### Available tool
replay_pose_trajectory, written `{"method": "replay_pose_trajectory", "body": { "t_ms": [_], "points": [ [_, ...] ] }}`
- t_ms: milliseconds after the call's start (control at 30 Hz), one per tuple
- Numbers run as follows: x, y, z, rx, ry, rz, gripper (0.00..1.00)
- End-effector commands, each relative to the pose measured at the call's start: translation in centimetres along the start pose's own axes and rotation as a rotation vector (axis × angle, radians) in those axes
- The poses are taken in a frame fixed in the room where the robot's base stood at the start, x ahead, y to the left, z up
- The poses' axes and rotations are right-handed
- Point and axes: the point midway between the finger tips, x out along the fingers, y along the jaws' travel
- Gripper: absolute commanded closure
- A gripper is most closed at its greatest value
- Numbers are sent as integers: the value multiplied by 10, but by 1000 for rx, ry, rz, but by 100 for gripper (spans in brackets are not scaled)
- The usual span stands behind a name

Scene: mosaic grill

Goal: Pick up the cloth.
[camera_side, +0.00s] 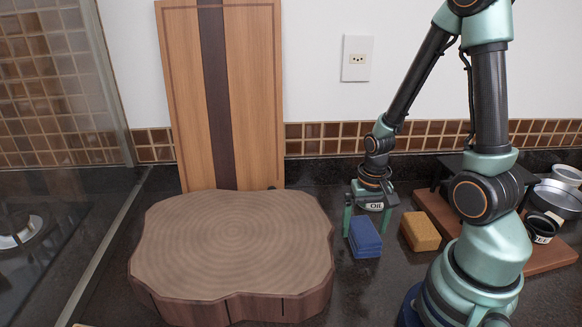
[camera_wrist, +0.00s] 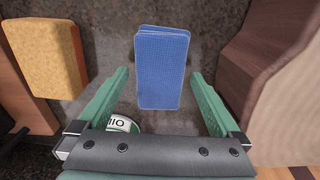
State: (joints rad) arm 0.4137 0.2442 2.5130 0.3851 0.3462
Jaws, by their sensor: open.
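The cloth (camera_side: 364,240) is a blue, folded block lying on the dark counter to the right of the round wooden block. It also shows in the wrist view (camera_wrist: 162,70), upper centre, with a fine woven surface. My gripper (camera_side: 368,230) is open above the cloth, one finger at its left and one at its right. In the wrist view the green fingers (camera_wrist: 158,73) stand apart on either side of the cloth, with gaps between. Nothing is held.
A yellow-brown sponge-like block (camera_side: 421,231) lies right of the cloth. A jar labelled OIL (camera_side: 375,206) stands behind the cloth, close to my gripper. The thick wooden block (camera_side: 235,240) is at left.

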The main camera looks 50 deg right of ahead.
Motion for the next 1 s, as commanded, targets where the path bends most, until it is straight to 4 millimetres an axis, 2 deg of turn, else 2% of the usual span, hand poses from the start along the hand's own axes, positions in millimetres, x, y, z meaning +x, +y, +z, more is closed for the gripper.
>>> {"method": "replay_pose_trajectory", "body": {
  "t_ms": [200, 500, 567, 700, 733, 1000],
  "points": [
    [17, 0, 0, 0, -2, 1, 0],
    [19, 0, 0, -1, 1, 0, 0],
    [19, 0, 0, -1, 1, 0, 19],
    [19, 0, 0, -1, 1, 0, 73],
    [19, 0, 0, -1, 1, 0, 75],
    [18, 0, 0, -1, 2, -1, 75]
  ]
}}
